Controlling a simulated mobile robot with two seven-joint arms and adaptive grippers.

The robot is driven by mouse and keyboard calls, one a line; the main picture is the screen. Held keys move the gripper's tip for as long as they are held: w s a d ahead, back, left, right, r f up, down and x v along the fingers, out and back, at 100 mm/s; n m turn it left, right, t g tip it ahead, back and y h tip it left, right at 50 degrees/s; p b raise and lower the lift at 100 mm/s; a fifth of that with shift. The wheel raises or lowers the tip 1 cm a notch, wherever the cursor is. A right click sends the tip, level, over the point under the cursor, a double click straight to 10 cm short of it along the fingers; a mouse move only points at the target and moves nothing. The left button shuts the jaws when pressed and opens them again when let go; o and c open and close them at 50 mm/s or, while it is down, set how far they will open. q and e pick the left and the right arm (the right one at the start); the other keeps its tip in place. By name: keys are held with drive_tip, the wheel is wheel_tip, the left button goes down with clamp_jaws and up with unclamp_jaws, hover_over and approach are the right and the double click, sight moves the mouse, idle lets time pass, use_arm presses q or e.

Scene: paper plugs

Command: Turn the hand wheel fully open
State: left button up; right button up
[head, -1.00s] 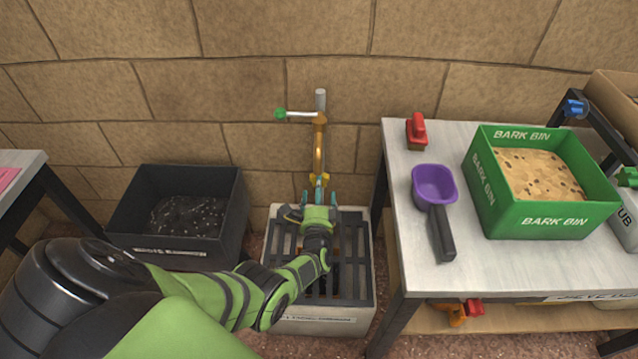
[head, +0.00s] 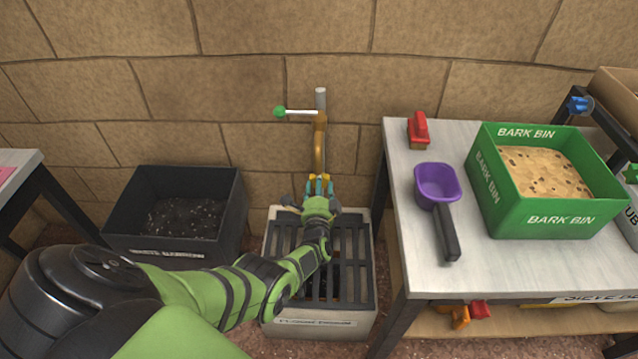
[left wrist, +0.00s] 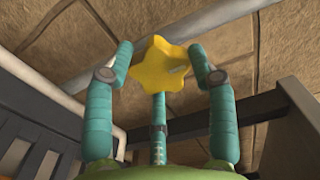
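The hand wheel (left wrist: 163,65) is a yellow star-shaped knob, seen close in the left wrist view. In the head view it is mostly hidden by my left gripper (head: 319,184), which reaches it from the front at the lower end of the orange pipe (head: 320,145). In the left wrist view, the teal fingers of my left gripper (left wrist: 163,50) stand on both sides of the wheel, their tips bent in against its edges. A third finger is below it. My right gripper is not in view.
A green-knobbed lever (head: 281,112) sticks out left from the pipe above. A slatted drain box (head: 350,255) stands below my gripper. A black bin (head: 230,215) is to the left. A table (head: 415,270) with a purple scoop (head: 437,184) and green bark bin (head: 490,200) is to the right.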

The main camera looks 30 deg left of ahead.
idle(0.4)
use_arm(q)
drive_tip(key=n+b, duration=0.3)
drive_tip(key=n, duration=1.7)
drive_tip(key=shift+f+b, duration=0.1)
drive_tip(key=shift+b, duration=0.2)
drive_tip(key=n+b, duration=0.1)
drive_tip(key=n, duration=0.2)
drive_tip(key=shift+n, duration=1.2)
